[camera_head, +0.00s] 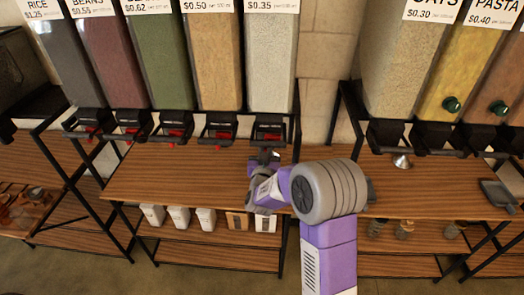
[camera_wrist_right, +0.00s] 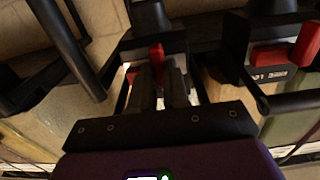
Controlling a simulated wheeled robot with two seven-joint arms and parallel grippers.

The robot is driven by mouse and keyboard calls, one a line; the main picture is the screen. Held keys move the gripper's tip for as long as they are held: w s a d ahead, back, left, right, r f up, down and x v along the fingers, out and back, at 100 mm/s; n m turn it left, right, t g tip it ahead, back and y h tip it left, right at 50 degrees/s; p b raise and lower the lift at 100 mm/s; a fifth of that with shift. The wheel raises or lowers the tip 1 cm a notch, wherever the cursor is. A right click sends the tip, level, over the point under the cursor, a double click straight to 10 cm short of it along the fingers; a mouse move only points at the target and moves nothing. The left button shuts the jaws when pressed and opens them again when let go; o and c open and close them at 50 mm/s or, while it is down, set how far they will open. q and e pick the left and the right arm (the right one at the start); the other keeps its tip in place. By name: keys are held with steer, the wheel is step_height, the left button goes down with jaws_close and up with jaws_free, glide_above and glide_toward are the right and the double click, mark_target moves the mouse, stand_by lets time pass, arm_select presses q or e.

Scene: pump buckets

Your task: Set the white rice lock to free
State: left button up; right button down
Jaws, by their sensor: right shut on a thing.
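The bin of white grains (camera_head: 271,60), priced $0.35, hangs at the right end of the left rack; its name is cut off at the top. Its black dispenser (camera_head: 268,122) has a red lock (camera_head: 267,137) low on the front. My right gripper (camera_head: 264,157) is just below and in front of that dispenser. In the right wrist view the two fingers (camera_wrist_right: 166,88) are close together on the red lock (camera_wrist_right: 156,54); its lower part is hidden between them. The lock's exact setting cannot be read. My left gripper is not in view.
Neighbouring bins have similar black dispensers with red locks, such as the one to the left (camera_head: 218,130). A wooden shelf (camera_head: 180,180) runs below; several small containers stand on a lower shelf. A black rack post (camera_head: 297,125) stands close to the right.

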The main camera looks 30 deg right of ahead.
steer(key=shift+a, duration=0.15)
steer(key=c, duration=1.1)
jaws_free()
steer(key=shift+w+a, duration=0.1)
steer(key=shift+w, duration=0.05)
steer(key=v, duration=0.7)
steer(key=shift+s+b, duration=0.25)
steer(key=shift+b, duration=0.1)
steer(key=shift+a, duration=0.1)
